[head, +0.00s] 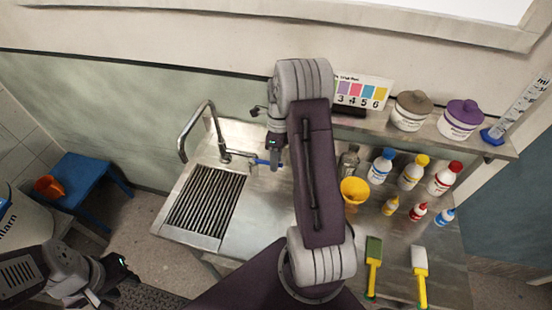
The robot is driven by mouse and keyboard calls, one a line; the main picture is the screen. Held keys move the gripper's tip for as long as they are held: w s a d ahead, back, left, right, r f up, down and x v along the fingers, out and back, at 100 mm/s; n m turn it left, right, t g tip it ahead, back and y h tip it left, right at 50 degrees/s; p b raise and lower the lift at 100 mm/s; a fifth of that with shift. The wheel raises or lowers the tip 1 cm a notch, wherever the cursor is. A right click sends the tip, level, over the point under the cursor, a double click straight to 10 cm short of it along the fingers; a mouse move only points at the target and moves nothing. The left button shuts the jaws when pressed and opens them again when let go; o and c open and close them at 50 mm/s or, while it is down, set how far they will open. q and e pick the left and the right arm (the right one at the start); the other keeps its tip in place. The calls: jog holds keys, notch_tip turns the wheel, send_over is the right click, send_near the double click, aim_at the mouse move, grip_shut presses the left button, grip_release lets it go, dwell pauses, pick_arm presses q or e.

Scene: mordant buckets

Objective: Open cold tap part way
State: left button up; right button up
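The metal tap has a tall curved spout (208,108) over the left side of the steel sink unit. A blue lever (263,162), apparently the cold handle, sticks out to the right of the tap's base (226,156). My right gripper (276,163) points down right at the lever's outer end. I cannot tell whether it touches the lever, and its fingers are too small and partly hidden to read. My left gripper (129,272) is low at the left, away from the sink, with its finger gap unclear.
A dark grating (205,200) covers the basin. A shelf above holds two lidded tubs and a number chart (362,91). A blue stool (85,185) with an orange cup stands left.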

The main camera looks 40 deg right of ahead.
jog(key=shift+w+d+f, duration=0.15)
jog(key=shift+w+d, duration=0.05)
grip_shut()
jog(key=shift+w, duration=0.1)
dwell(1.0)
